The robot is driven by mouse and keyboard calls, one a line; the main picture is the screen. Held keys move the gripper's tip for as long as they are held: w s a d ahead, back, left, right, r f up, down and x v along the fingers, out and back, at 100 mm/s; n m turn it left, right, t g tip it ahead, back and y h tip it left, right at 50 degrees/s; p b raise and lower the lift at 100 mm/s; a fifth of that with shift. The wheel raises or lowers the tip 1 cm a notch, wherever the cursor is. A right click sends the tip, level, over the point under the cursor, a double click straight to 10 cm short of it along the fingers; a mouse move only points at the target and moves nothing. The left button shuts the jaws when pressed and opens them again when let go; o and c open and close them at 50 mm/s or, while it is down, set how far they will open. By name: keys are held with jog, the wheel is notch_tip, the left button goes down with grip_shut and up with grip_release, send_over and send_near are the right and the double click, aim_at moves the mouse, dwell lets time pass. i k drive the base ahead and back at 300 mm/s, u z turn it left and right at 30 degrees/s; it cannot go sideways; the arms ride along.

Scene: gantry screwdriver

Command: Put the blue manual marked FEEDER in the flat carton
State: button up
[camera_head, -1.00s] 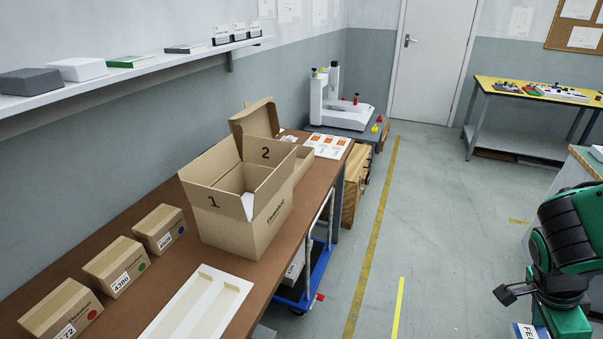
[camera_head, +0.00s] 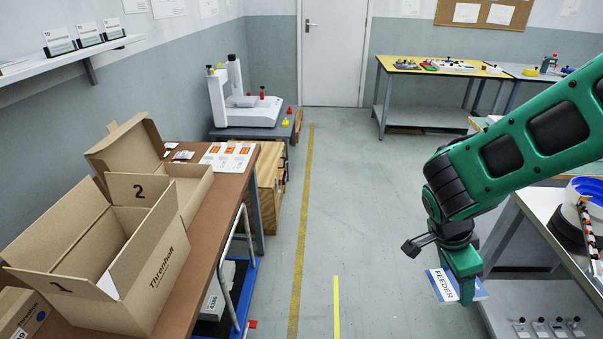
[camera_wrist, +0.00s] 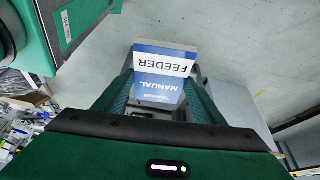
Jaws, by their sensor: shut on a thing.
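My gripper (camera_head: 462,284) is shut on the blue and white manual marked FEEDER (camera_head: 442,286) and holds it above the floor, right of the bench. In the wrist view the manual (camera_wrist: 162,88) sits between both fingers, its words FEEDER and MANUAL upside down. A low carton (camera_head: 193,187) with its lid raised stands on the brown bench, behind a taller open carton (camera_head: 160,262). It looks like the flat carton. Its inside is mostly hidden by the taller carton. The manual is well apart from both cartons.
The taller carton's flaps, marked 1 and 2, stick up in front of the low carton. Orange-marked sheets (camera_head: 228,156) lie beyond it on the bench (camera_head: 216,205). A blue trolley (camera_head: 236,300) stands beside the bench. A metal worktable (camera_head: 515,285) is at right. The floor aisle between is clear.

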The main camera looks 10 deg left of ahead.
aim_at(182, 187)
jog(key=u, duration=0.05)
jog(key=i, duration=2.85)
jog(key=u, duration=2.85)
jog(key=i, duration=0.4)
jog(key=z, duration=0.15)
